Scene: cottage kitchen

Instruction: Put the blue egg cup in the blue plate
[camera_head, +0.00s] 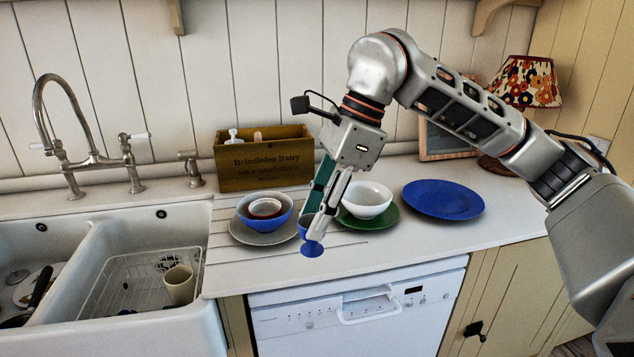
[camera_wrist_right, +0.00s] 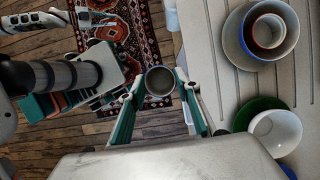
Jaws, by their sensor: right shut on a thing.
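My right gripper (camera_head: 318,232) is shut on the blue egg cup (camera_head: 312,250). The fingers hide part of the cup in the head view. In the right wrist view the egg cup (camera_wrist_right: 160,82) sits between the fingertips with its round grey opening facing the camera, and the floor shows behind it. It is held near the counter's front edge, above the dishwasher. The blue plate (camera_head: 444,199) lies flat and empty on the counter, to the right of and apart from the gripper.
A white bowl (camera_head: 367,199) on a green plate (camera_head: 384,219) stands between gripper and blue plate. Left are stacked bowls (camera_head: 265,222) on a grey saucer (camera_head: 243,236). A wooden box (camera_head: 263,160) and a lamp (camera_head: 525,83) stand behind. The sink (camera_head: 110,335) is far left.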

